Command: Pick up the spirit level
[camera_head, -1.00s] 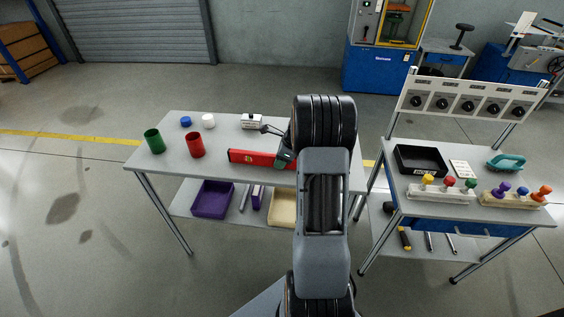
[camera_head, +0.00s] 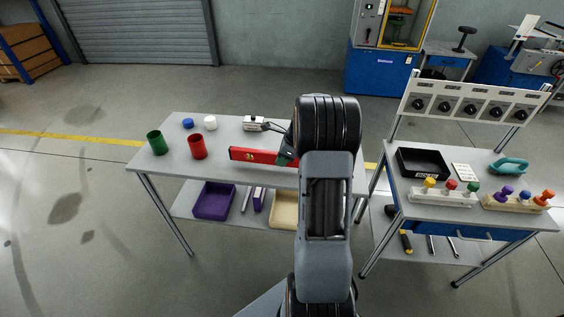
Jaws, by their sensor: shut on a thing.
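The spirit level (camera_head: 256,155) is a long red bar with a small yellowish vial, at the front middle of the left table (camera_head: 160,156). Its right end is hidden behind my arm. My gripper (camera_head: 285,158) is at the level's right part, mostly hidden by my own arm links, and is shut on it. The level looks slightly tilted, its right side a little lower in the picture. I cannot tell whether it touches the tabletop.
A green cup (camera_head: 156,143), a red cup (camera_head: 197,147), a blue cap (camera_head: 188,123), a white cap (camera_head: 210,123) and a small white device (camera_head: 254,122) stand on the left table. A purple bin (camera_head: 214,200) is on its lower shelf. The right table holds a black tray (camera_head: 422,162).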

